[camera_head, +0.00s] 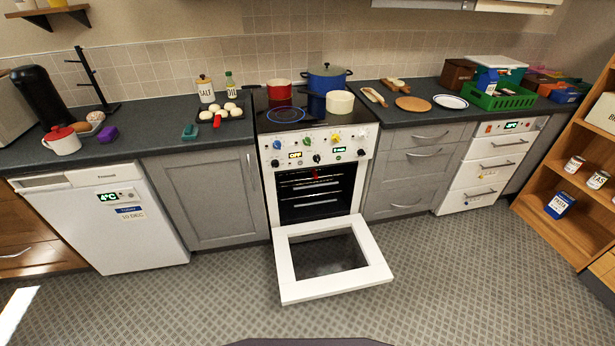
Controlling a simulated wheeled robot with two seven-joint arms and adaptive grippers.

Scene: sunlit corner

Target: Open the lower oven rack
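The white oven (318,150) stands at the middle of the counter. Its door (290,272) is folded down and open, with a dark window in it. Inside the dark oven cavity, rack edges show: an upper one (314,184) and a lower one (315,204). Both racks look to be inside the cavity; how far each is pushed in is hard to tell at this size. A small red thing shows near the top of the cavity. Neither of my grippers is in view.
Open patterned floor (200,300) lies in front of the oven. The lowered door sticks out over it. A white fridge (105,225) is at left, grey cabinets flank the oven, and a wooden shelf (565,225) is at right. Pots, including a blue one (326,80), stand on the hob.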

